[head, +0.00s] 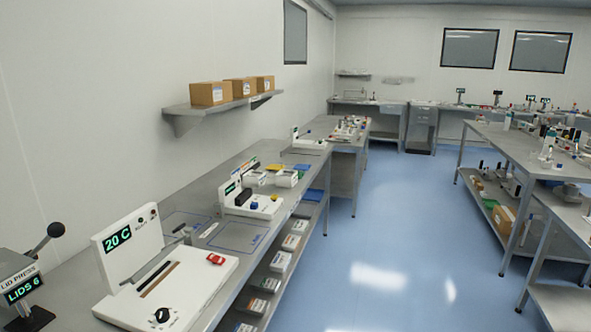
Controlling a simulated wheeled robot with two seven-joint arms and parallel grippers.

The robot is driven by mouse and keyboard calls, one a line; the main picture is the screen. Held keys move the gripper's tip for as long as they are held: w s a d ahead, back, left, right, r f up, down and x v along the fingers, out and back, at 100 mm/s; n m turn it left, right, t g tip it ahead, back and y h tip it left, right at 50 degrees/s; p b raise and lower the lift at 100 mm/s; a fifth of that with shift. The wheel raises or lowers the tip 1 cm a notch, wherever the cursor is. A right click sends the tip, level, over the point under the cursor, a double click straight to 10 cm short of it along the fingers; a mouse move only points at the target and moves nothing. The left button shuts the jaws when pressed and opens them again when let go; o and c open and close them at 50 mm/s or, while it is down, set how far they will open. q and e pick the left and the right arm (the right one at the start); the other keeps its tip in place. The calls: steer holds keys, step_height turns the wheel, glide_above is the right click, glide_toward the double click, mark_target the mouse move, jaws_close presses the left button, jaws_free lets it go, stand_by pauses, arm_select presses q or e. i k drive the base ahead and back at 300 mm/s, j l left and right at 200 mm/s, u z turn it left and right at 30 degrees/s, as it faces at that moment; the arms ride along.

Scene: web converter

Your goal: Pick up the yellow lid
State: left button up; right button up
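A small flat yellow piece (275,167), which may be the yellow lid, lies on the left workbench (203,193), well down its length. A blue flat piece (301,167) lies beside it on the right. Neither of my grippers is in view.
A white device reading "20 C" (118,238) stands on the near bench, with a lid press (22,285) at its left. A shelf (225,104) with cardboard boxes hangs above. The blue floor (400,220) is clear between the left bench and the right tables (510,150).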

mark_target(272, 167)
steer(key=i+l+z, duration=0.3)
steer(key=i, duration=0.25)
steer(key=i+z, duration=0.25)
steer(key=i, duration=0.3)
steer(key=i+z, duration=0.1)
steer(key=i, duration=1.6)
steer(key=i+u, duration=0.15)
steer(key=i, duration=0.4)
steer(key=i+l+u, duration=0.15)
steer(key=i, duration=0.4)
steer(key=i+l+u, duration=0.15)
steer(key=i, duration=0.4)
steer(key=i+l+u, duration=0.15)
steer(key=i+u, duration=0.3)
steer(key=i+l+u, duration=0.2)
steer(key=u, duration=0.25)
steer(key=i+l+u, duration=0.25)
steer(key=l+u, duration=0.2)
steer(key=i+l+u, duration=0.2)
steer(key=l+u, duration=0.25)
